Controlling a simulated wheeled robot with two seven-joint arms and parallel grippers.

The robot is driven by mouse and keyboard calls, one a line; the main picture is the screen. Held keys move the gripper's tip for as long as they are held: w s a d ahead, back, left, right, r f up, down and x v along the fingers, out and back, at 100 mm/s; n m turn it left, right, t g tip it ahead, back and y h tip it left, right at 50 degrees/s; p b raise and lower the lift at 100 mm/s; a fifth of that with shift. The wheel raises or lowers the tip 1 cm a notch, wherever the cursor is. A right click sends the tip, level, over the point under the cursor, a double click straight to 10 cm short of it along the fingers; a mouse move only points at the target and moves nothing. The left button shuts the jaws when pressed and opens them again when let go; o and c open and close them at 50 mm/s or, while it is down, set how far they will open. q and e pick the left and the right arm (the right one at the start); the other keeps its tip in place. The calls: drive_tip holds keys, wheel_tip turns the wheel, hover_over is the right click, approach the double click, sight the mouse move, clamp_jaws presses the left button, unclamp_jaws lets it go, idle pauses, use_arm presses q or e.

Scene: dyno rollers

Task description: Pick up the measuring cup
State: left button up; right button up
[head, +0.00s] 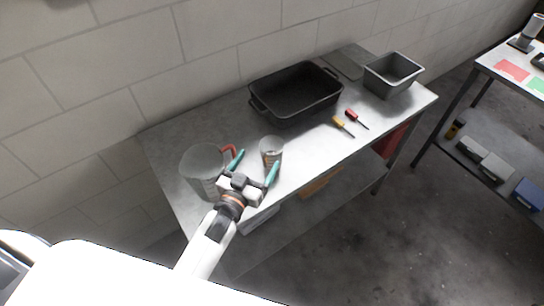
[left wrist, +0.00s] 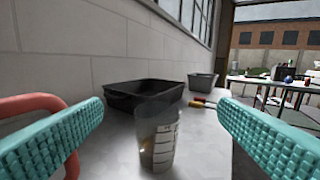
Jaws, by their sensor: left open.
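A small clear measuring cup (head: 271,150) with dark markings stands upright on the metal table (head: 215,137). My left gripper (head: 255,165) is open, its two teal fingers pointing toward the cup. In the left wrist view the cup (left wrist: 158,136) stands ahead, between the open fingers (left wrist: 160,130) in the picture, with nothing gripped. A larger clear jug (head: 201,168) with a red handle (head: 229,151) stands to the left, close beside the left finger. The red handle also shows at the left in the wrist view (left wrist: 32,106). My right gripper is not in view.
A black tray (head: 295,93) lies behind the cup. A grey bin (head: 392,74) stands at the far right end. A yellow screwdriver (head: 342,125) and a red screwdriver (head: 355,118) lie in front of the tray. A wall runs along the back.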

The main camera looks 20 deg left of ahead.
use_arm(q)
drive_tip(key=b, duration=0.8)
approach(276, 147)
drive_tip(key=w, duration=0.1)
drive_tip(key=w+p, duration=0.1)
drive_tip(key=shift+w+d, duration=0.25)
drive_tip(key=shift+w, duration=0.05)
drive_tip(key=shift+w+d+f+p, duration=0.15)
drive_tip(key=shift+w+p, duration=0.1)
drive_tip(key=shift+w, duration=1.25)
drive_tip(key=shift+w+d+f+p, duration=0.15)
drive_tip(key=shift+w+p, duration=0.1)
drive_tip(key=shift+w, duration=1.2)
drive_tip(key=shift+s, duration=0.1)
drive_tip(key=shift+c, duration=0.4)
drive_tip(key=c, duration=1)
drive_tip(key=shift+r, duration=0.15)
